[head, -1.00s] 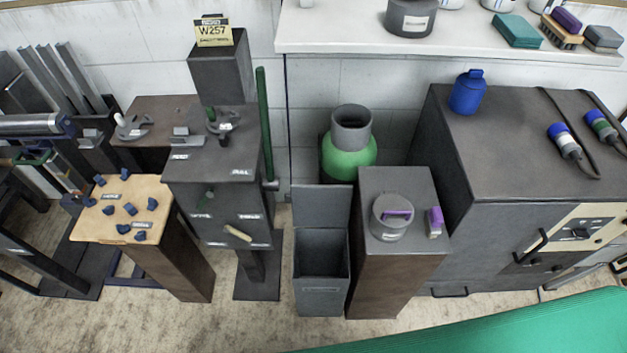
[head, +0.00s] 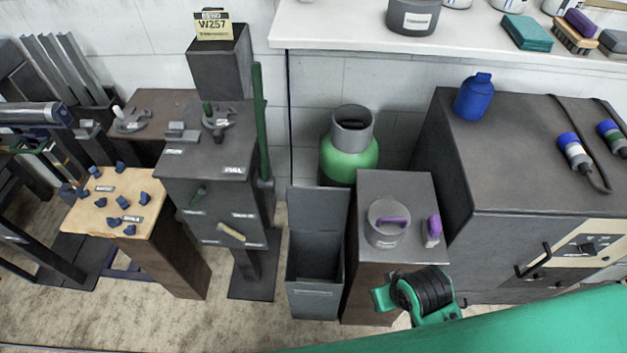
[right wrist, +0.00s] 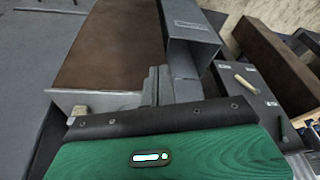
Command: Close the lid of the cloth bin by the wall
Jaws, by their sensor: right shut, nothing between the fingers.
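The grey cloth bin (head: 314,297) stands on the floor by the wall, left of a brown-sided pedestal. Its lid (head: 318,212) is open and stands up at the back, and the dark inside shows. In the right wrist view the bin (right wrist: 193,27) is at the top centre, open, seen upside down. My right arm's green and black wrist shows in the head view in front of the pedestal, right of the bin. My right gripper (right wrist: 158,86) is shut and empty, its fingers apart from the bin as far as I can tell. My left gripper is not in view.
A green gas cylinder (head: 348,160) stands behind. A dark post with a lever (head: 230,232) stands to the left. Floor in front of the bin is clear.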

